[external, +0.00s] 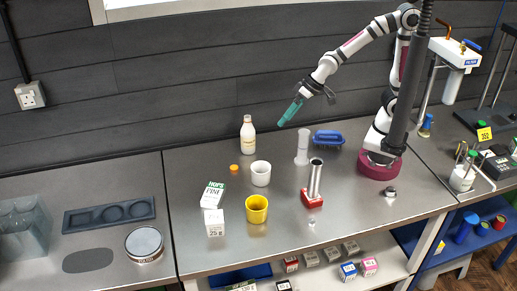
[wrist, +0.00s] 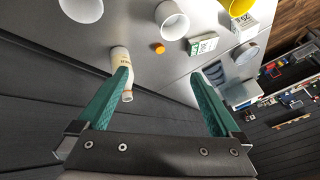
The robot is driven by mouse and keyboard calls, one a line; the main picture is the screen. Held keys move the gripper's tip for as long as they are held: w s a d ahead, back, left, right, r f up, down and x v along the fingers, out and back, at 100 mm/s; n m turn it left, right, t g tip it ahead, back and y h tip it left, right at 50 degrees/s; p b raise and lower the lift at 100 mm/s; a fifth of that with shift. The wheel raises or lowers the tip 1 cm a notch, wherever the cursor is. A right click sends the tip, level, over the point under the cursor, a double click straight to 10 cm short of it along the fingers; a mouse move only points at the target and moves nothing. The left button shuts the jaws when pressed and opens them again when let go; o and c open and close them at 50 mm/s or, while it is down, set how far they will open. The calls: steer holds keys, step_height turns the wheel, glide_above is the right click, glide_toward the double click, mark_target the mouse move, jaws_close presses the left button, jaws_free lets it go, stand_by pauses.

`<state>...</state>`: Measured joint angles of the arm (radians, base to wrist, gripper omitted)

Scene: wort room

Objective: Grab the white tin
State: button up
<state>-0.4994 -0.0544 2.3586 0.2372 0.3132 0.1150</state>
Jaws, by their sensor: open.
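The white tin (external: 144,246) is a low round can with a pale grey top and dark print on its white side. It stands upright on the left part of the counter, in front of the dark tray. It also shows small in the wrist view (wrist: 247,54), right of the boxes. My gripper (external: 283,121) hangs in the air near the back wall, far to the right of the tin and well above the counter. Its teal fingers are spread wide in the wrist view (wrist: 161,76), with nothing held between them.
A white bottle (external: 248,135), orange cap (external: 234,168), white cup (external: 261,174), yellow cup (external: 256,210), hops box (external: 212,194) and white box (external: 215,224) stand between my gripper and the tin. A dark tray (external: 76,220) and clear glasses (external: 22,228) are left of the tin.

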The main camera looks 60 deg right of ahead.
steer(key=w+a+f+n+t+y, duration=0.1)
steer(key=a+n+t+y, duration=0.1)
steer(key=a, duration=0.7)
steer(key=w+a+n+t+y, duration=0.1)
steer(key=w+a+n+t, duration=0.1)
steer(key=a, duration=0.7)
steer(key=s+a+f+n+y, duration=0.1)
steer(key=s+a+f, duration=0.2)
steer(key=a, duration=0.3)
steer(key=n+t, duration=0.1)
steer(key=n, duration=0.1)
glide_toward(215, 223)
steer(key=w+f, duration=0.1)
steer(key=w, duration=0.1)
steer(key=w+a+f, duration=0.1)
steer(key=w+f, duration=0.2)
steer(key=w, duration=0.1)
steer(key=shift+w+a+f, duration=0.2)
steer(key=shift+a+f, duration=0.1)
steer(key=shift+f, duration=0.1)
steer(key=c, duration=1.5)
